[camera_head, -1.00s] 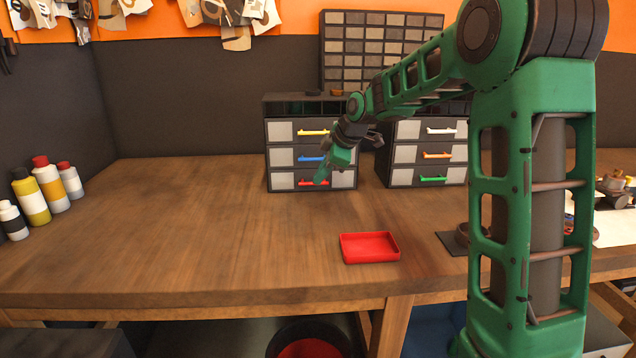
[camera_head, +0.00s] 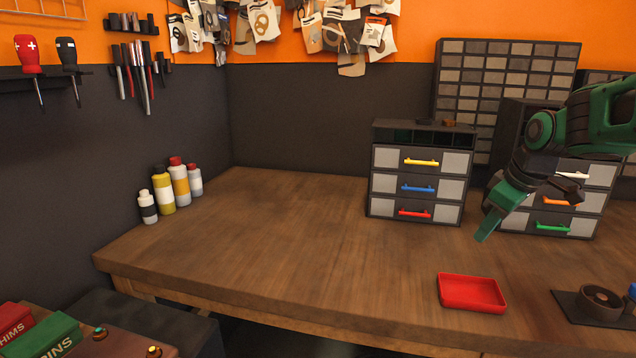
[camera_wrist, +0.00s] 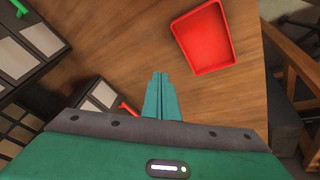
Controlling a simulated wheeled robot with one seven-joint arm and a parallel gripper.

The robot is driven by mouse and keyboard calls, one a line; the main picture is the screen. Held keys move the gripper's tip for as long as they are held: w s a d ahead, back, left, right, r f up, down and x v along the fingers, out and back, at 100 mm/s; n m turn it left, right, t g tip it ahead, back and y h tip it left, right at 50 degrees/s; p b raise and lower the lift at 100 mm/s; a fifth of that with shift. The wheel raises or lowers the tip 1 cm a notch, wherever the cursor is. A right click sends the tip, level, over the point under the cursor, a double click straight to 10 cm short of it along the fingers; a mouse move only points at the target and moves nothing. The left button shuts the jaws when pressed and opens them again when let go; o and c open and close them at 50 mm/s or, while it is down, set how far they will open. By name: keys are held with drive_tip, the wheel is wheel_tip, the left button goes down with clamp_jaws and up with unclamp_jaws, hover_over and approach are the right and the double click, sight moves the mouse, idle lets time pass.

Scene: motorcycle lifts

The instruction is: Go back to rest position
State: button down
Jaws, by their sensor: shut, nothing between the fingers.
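My green gripper (camera_head: 487,232) is at the right of the head view, in the air in front of the right drawer unit, pointing down and to the left. In the wrist view its teal fingers (camera_wrist: 157,95) are together, with nothing between them. My arm reaches in from the right edge and hides part of the right drawer unit (camera_head: 590,222). No object is held.
A red tray (camera_head: 472,292) lies empty near the table's front edge; it also shows in the wrist view (camera_wrist: 204,37). The left drawer unit (camera_head: 378,190) has its drawers shut. Several bottles (camera_head: 163,192) stand at the left. The table's middle (camera_head: 290,230) is clear.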

drive_tip(key=s+d+f+m, duration=0.1)
drive_tip(key=s+m, duration=0.1)
drive_tip(key=s, duration=0.3)
drive_tip(key=s+d+f+m+g, duration=0.1)
drive_tip(key=s+f+m, duration=0.1)
drive_tip(key=s, duration=0.4)
drive_tip(key=s+d+f+m+g, duration=0.1)
drive_tip(key=s+m, duration=0.2)
drive_tip(key=s, duration=0.3)
drive_tip(key=shift+f+h, duration=0.35)
drive_tip(key=shift+h, duration=0.05)
drive_tip(key=s+f+m+g, duration=0.1)
drive_tip(key=s+f+m, duration=0.1)
drive_tip(key=s, duration=0.5)
drive_tip(key=s+f+m+g, duration=0.1)
drive_tip(key=s+f+m, duration=0.1)
drive_tip(key=s+m, duration=0.2)
drive_tip(key=s, duration=0.3)
drive_tip(key=shift+a+f+m+g, duration=0.15)
drive_tip(key=shift+f+m+g, duration=0.15)
drive_tip(key=shift+f, duration=0.05)
drive_tip(key=shift+w+f, duration=0.25)
drive_tip(key=shift+w, duration=0.4)
